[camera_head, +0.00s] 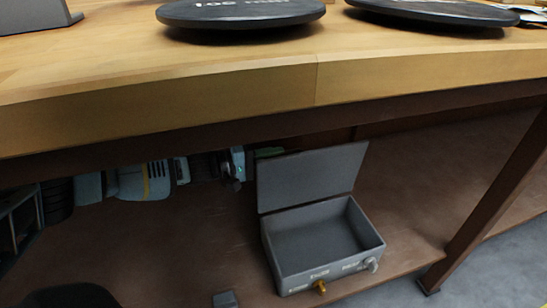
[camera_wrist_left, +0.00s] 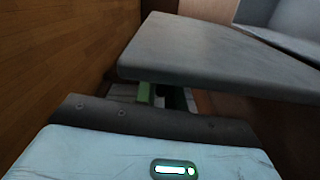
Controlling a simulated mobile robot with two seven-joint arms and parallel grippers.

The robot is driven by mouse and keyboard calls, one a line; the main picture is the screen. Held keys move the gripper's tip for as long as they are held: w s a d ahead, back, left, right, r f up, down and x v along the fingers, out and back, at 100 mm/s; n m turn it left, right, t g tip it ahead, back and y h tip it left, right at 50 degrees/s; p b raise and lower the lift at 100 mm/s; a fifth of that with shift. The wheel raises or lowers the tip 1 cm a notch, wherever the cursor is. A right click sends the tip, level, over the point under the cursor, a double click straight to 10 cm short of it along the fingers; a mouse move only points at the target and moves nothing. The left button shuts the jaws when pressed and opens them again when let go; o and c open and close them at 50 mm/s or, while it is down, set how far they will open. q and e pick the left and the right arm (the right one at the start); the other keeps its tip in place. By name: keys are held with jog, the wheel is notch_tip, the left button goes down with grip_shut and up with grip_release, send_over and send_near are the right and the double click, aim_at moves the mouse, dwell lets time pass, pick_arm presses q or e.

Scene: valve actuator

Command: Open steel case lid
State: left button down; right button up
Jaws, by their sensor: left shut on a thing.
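The steel case (camera_head: 320,248) is a grey open-topped box on the brown lower shelf under the workbench. Its inside looks empty. Its lid (camera_head: 310,178) stands raised at the back, roughly upright; in the left wrist view the lid (camera_wrist_left: 215,55) is a grey slab across the middle. My left arm reaches in from the left under the bench. My left gripper (camera_head: 268,153) is at the lid's upper left corner, shut on the lid, with its fingertips mostly hidden behind it. Green finger parts show below the slab in the wrist view.
The thick wooden bench top (camera_head: 200,95) overhangs the shelf, with little height above the lid. Two dark round plates lie on it. A brown table leg (camera_head: 490,205) stands right of the case. A small grey block (camera_head: 225,299) lies left of the case.

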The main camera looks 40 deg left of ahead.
jog(key=shift+s, duration=0.1)
pick_arm(q)
jog(key=c, duration=1.5)
grip_release()
pick_arm(e)
jog(key=shift+s, duration=0.5)
pick_arm(q)
jog(key=shift+s+d, duration=0.1)
